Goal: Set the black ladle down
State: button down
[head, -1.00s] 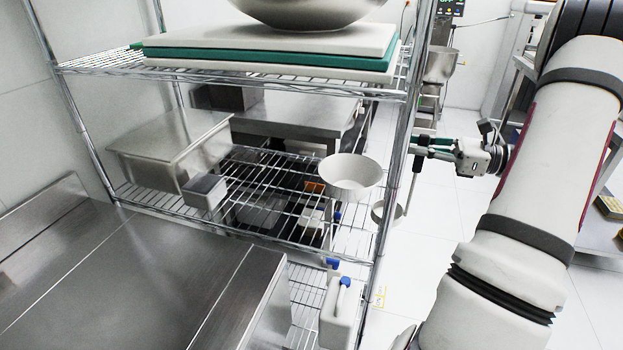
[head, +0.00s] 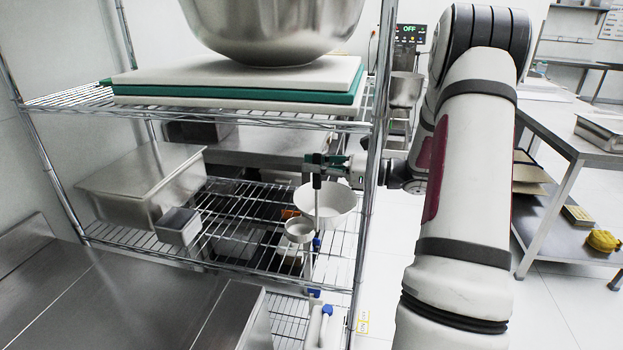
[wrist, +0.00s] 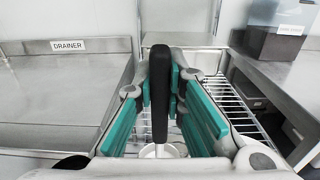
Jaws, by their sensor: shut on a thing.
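The ladle (head: 317,205) hangs upright from my gripper (head: 327,160), with its small round bowl (head: 299,230) at the lower end. In the head view the ladle is in front of a white bowl on the wire shelf; I cannot tell whether it touches the shelf. In the wrist view my gripper (wrist: 162,100) has its green-padded fingers on either side of the black handle (wrist: 159,95) and is shut on it. The ladle's lower end is mostly hidden there behind the gripper's body.
The wire shelf (head: 235,207) holds the white bowl (head: 338,207), a lidded steel container (head: 140,185) and a small grey bin (head: 178,227). Above it are cutting boards (head: 235,82) under a large steel bowl (head: 270,25). A chrome post (head: 378,130) stands beside my gripper. Bare wire shows left of the ladle.

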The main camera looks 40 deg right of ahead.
jog(key=shift+w+a+f, duration=0.15)
jog(key=shift+f, duration=0.75)
jog(key=shift+w+a+f, duration=0.1)
jog(key=shift+w+f, duration=0.05)
jog(key=shift+f, duration=0.7)
jog(key=shift+f, duration=0.15)
jog(key=c, duration=1.7)
grip_release()
jog(key=shift+o, duration=0.2)
jog(key=shift+s+r, duration=0.1)
jog(key=shift+r, duration=0.1)
send_near(321, 180)
jog(key=shift+w+d+f, duration=0.15)
jog(key=shift+w, duration=0.2)
